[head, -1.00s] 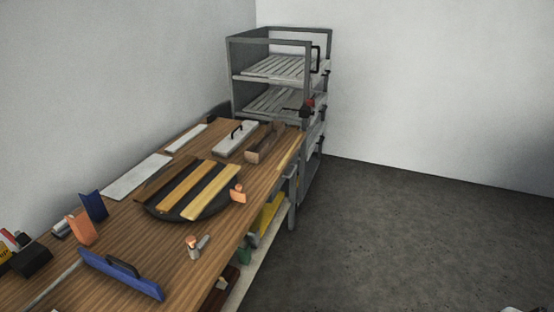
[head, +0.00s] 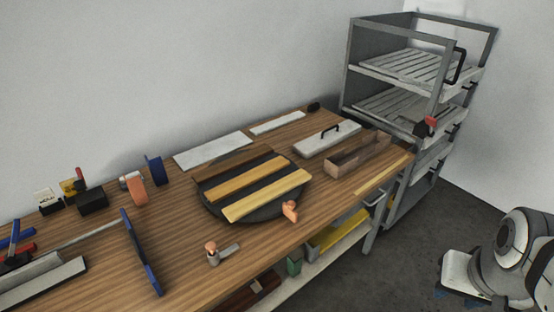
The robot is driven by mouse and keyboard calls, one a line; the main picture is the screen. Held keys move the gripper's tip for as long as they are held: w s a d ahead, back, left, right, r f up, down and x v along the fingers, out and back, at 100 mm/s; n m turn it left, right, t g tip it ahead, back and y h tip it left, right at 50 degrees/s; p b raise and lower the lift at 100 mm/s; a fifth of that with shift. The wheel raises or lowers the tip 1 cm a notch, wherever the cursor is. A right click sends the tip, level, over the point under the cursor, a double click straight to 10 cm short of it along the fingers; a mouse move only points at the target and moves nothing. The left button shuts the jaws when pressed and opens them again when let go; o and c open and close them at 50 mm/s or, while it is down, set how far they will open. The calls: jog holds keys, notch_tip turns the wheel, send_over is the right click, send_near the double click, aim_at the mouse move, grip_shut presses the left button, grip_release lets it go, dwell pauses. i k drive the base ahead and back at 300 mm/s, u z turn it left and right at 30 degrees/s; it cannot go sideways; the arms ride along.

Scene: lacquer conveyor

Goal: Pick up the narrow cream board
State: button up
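Several long boards lie side by side on a round dark turntable (head: 296,200) on the wooden bench. The front board (head: 266,195) is pale yellow-cream, the middle one (head: 238,178) is deeper yellow, and the back one is brown. A narrow off-white strip (head: 277,123) also lies flat along the back of the bench, beside a wider pale panel (head: 213,150). I cannot tell for sure which of the pale pieces is the narrow cream board. My arm shows at the lower right, off the bench; its fingertips cannot be made out.
A lidded pale box (head: 328,140) and an open brown wooden box (head: 357,153) stand right of the turntable. A grey rack (head: 350,68) with slatted shelves is at the bench's far end. Orange-topped clamps (head: 290,210) and blue tools (head: 140,252) lie nearer. Floor is open at right.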

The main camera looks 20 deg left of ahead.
aim_at(238, 209)
jog(key=u, duration=0.55)
jog(key=i, duration=0.85)
jog(key=u, duration=0.3)
jog(key=k, duration=0.9)
jog(key=u, duration=0.2)
jog(key=i, duration=0.9)
jog(key=z, duration=0.05)
